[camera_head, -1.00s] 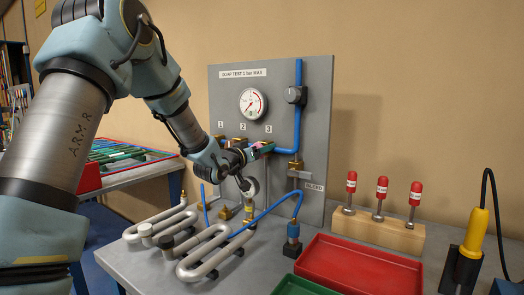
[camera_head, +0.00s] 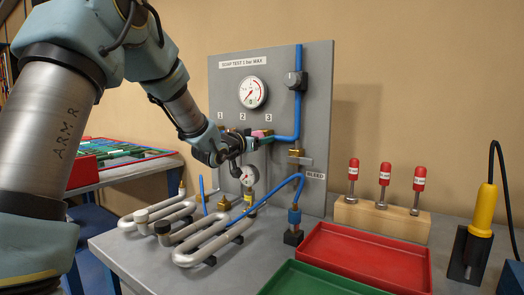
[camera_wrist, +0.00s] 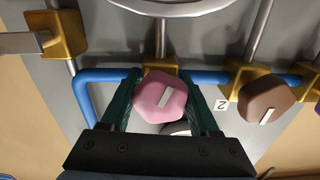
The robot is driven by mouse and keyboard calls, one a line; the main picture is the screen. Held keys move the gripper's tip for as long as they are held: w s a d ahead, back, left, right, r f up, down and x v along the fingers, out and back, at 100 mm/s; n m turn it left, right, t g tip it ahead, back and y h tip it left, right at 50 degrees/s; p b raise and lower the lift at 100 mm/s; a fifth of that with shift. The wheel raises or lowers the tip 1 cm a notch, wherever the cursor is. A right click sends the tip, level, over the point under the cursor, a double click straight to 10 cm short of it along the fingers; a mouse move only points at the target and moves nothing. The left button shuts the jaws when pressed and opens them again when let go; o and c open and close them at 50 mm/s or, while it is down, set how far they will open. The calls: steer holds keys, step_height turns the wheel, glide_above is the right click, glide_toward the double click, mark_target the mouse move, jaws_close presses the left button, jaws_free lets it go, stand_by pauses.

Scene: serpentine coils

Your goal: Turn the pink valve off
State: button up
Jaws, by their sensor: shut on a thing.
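The pink valve is a six-sided knob (camera_wrist: 160,97) with a white bar mark, set on a brass body in the wrist view. The bar mark lies at a slant. My gripper (camera_wrist: 161,84) has its green fingers on both sides of the knob and is shut on it. In the head view, my gripper (camera_head: 257,139) is at the panel (camera_head: 322,120), below the label 3. Only a little of the pink knob (camera_head: 262,132) shows there.
A brown knob (camera_wrist: 265,102) sits close beside, near label 2. A blue pipe (camera_wrist: 210,78) runs behind the knobs. A pressure gauge (camera_head: 253,92) is above. Metal coils (camera_head: 215,240), a red tray (camera_head: 420,262) and a green tray (camera_head: 310,280) lie on the bench.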

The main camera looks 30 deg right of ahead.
steer(key=m+b, duration=0.3)
steer(key=b, duration=0.1)
steer(key=shift+f+m+b, duration=0.3)
steer(key=shift+m+b, duration=0.05)
steer(key=shift+m, duration=0.05)
steer(key=m+b, duration=1.1)
steer(key=b, duration=0.1)
steer(key=shift+m, duration=0.4)
steer(key=shift+r+m+b, duration=0.15)
steer(key=shift+m+b, duration=5.4)
steer(key=shift+m, duration=2.45)
